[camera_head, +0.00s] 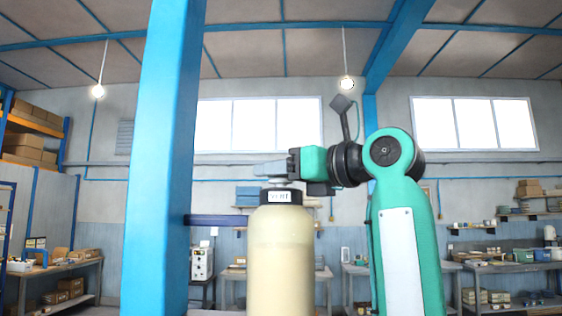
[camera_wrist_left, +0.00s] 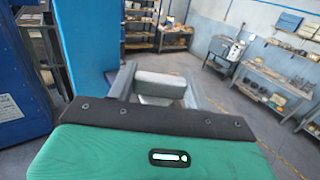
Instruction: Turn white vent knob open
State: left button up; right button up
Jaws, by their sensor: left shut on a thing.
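A cream cylinder (camera_head: 280,258) stands upright in the head view, with a black cap (camera_head: 281,197) that bears a "VENT" label. The white vent knob (camera_head: 278,184) sits on top of the cap, mostly hidden by my left gripper (camera_head: 268,169). That gripper reaches across level from the right of the picture and is shut on the knob. In the left wrist view the pale block of the knob (camera_wrist_left: 158,85) lies between the two grey fingers of the left gripper (camera_wrist_left: 160,90). My right gripper is in neither view.
A tall blue post (camera_head: 160,160) stands just left of the cylinder. Workbenches (camera_head: 480,268) and shelves line the walls well behind. The wrist view shows open grey floor (camera_wrist_left: 225,95) beyond the fingers.

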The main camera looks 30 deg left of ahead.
pick_arm(q)
jog(key=n+g+p, duration=0.1)
jog(key=n+g, duration=0.1)
jog(key=g, duration=0.1)
jog(key=n+g+p, duration=0.2)
jog(key=g, duration=0.1)
jog(key=shift+r+g+h, duration=0.2)
jog(key=shift+g+h, duration=0.1)
jog(key=shift+h, duration=0.1)
jog(key=shift+f+n+g+h+p, duration=0.15)
jog(key=shift+n+g+h+p, duration=0.8)
jog(key=shift+n+g, duration=0.65)
jog(key=shift+g, duration=0.4)
jog(key=o, duration=1)
jog(key=shift+w+d+f, duration=0.1)
jog(key=shift+w+d, duration=0.15)
jog(key=shift+d, duration=0.1)
jog(key=shift+b+v, duration=0.6)
jog(key=shift+v, duration=5)
